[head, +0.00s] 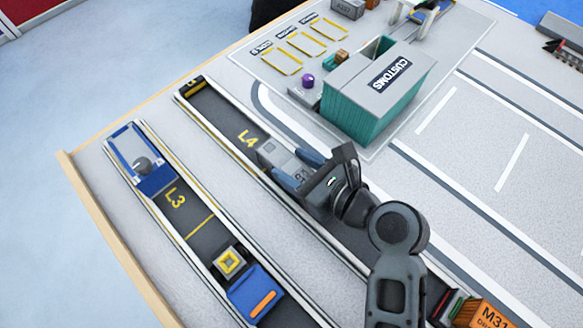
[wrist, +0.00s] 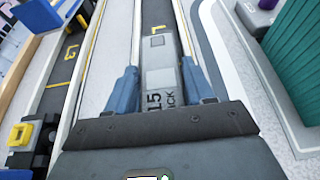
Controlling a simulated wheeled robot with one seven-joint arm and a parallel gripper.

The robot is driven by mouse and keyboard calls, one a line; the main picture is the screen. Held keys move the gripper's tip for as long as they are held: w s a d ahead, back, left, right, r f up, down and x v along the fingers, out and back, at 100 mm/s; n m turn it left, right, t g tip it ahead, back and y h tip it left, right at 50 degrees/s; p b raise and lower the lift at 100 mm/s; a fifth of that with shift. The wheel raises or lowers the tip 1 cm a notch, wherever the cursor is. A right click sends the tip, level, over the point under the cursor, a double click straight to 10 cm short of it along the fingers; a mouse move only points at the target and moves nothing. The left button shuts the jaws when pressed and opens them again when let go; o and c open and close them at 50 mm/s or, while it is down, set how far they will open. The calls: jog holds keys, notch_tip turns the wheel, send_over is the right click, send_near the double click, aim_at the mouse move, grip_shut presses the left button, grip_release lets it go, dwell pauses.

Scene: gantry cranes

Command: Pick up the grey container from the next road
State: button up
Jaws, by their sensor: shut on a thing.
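The grey container (head: 273,153) is in the L4 lane (head: 222,112), a dark strip between pale rails, in the head view. My gripper (head: 300,168) is shut on it, with one blue finger on each side. In the wrist view the grey container (wrist: 159,68) shows between the two blue fingers of my gripper (wrist: 158,82), with dark lettering and "15" on its top. Its near end is hidden by the gripper body. I cannot tell whether it rests on the lane or is slightly raised.
A teal customs building (head: 370,105) stands to the right. An orange container (head: 484,315) is at the bottom right. The L4 lane beyond the container is clear.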

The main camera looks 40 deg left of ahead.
jog(key=c, duration=0.4)
jog(key=shift+r, duration=0.1)
